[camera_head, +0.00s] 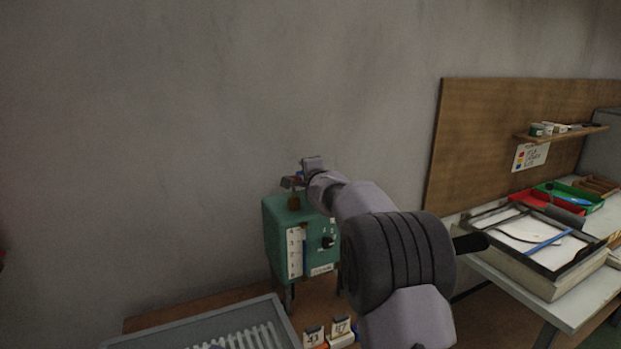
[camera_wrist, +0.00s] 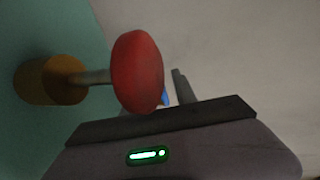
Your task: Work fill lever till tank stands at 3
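The teal tank box (camera_head: 282,225) stands on the brown table. Its front has a white scale (camera_head: 295,253) with a blue strip beside it; the level is too small to read surely. The fill lever shows in the wrist view as a red knob (camera_wrist: 137,72) on a metal rod, set in a brass base (camera_wrist: 50,80). In the head view the brass base (camera_head: 294,201) is on top of the box. My gripper (camera_head: 300,178) is at the lever, close by the red knob. The knob hides part of the fingers, so grip and contact are unclear.
A black dial (camera_head: 328,242) is on the box front. A grey ribbed tray (camera_head: 200,335) and small number cards (camera_head: 314,337) are in front of the box. A white bench with a framed tray (camera_head: 540,237) is at the right.

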